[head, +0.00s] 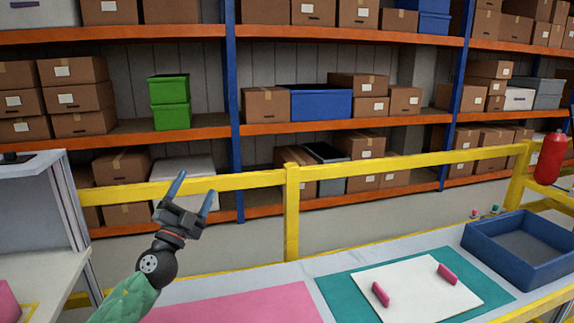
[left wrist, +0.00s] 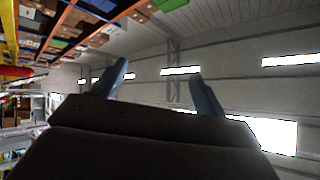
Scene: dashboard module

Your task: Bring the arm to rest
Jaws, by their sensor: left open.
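My left gripper (head: 192,192) is raised in the air above the left part of the bench, its two blue fingers apart and pointing up. Nothing is between them. In the left wrist view the same open fingers (left wrist: 158,88) stand against the wall and ceiling of the hall, with no object near them. My left forearm comes up from the bottom left in a green sleeve. My right gripper is not in view.
On the bench lie a pink mat (head: 250,307) and a teal mat (head: 342,291) with a white board (head: 418,291) bearing two pink blocks. A blue tray (head: 485,248) stands at right. A yellow rail (head: 291,215) runs behind, before shelves of boxes. A red bottle (head: 551,160) is far right.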

